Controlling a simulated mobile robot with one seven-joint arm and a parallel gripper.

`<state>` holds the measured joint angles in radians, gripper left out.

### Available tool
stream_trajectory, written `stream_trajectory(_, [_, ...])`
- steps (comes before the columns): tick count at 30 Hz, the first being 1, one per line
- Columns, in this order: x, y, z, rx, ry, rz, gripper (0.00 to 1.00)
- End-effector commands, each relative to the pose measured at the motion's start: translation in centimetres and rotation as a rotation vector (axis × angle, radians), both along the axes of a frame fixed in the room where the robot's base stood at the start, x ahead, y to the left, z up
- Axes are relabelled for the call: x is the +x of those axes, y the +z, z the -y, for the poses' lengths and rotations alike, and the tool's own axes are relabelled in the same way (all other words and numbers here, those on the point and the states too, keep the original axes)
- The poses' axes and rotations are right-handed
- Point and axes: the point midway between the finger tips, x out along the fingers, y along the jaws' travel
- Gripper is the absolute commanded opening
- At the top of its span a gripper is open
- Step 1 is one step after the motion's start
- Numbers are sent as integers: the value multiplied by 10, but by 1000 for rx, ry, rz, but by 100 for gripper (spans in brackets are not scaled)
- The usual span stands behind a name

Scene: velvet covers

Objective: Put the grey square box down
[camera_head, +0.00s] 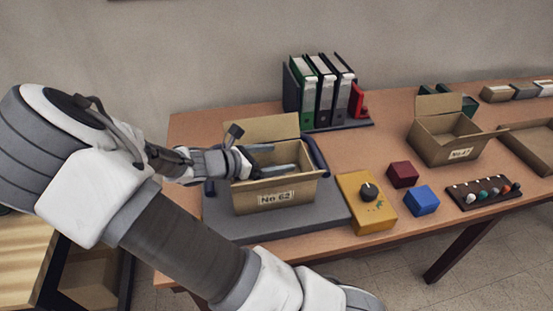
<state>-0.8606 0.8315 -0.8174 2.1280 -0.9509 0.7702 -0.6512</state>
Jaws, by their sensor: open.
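My gripper (262,162) reaches in from the left, over the left side of an open cardboard box (275,196) labelled "No 62". Its jaws are open, and the fingers are partly hidden by the box and the wrist. Something grey (279,171) shows inside that box; I cannot tell whether it is the grey square box or part of my gripper. The cardboard box stands upright on a flat grey platform (240,228) at the left end of the table. No grey square box shows clearly elsewhere near my gripper.
A yellow box with a dark knob (365,207), a red cube (402,175) and a blue cube (422,200) sit right of the platform. Binders (325,92) stand behind. A second carton (447,138), labelled, and a dark pegged strip (485,194) are further right.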

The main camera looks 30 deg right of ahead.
Motion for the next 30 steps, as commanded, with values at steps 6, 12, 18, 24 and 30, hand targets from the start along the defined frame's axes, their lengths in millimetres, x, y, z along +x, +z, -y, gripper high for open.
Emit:
stream_trajectory(6, [-4, 20, -48, 5, 8, 1, 100])
stream_trajectory(12, [-8, 34, -84, 5, 6, 0, 100])
stream_trajectory(18, [-11, 41, -102, 3, 4, -1, 100])
stream_trajectory(24, [-12, 42, -104, 1, 3, -1, 100])
stream_trajectory(30, [-11, 42, -104, 1, 3, -1, 100])
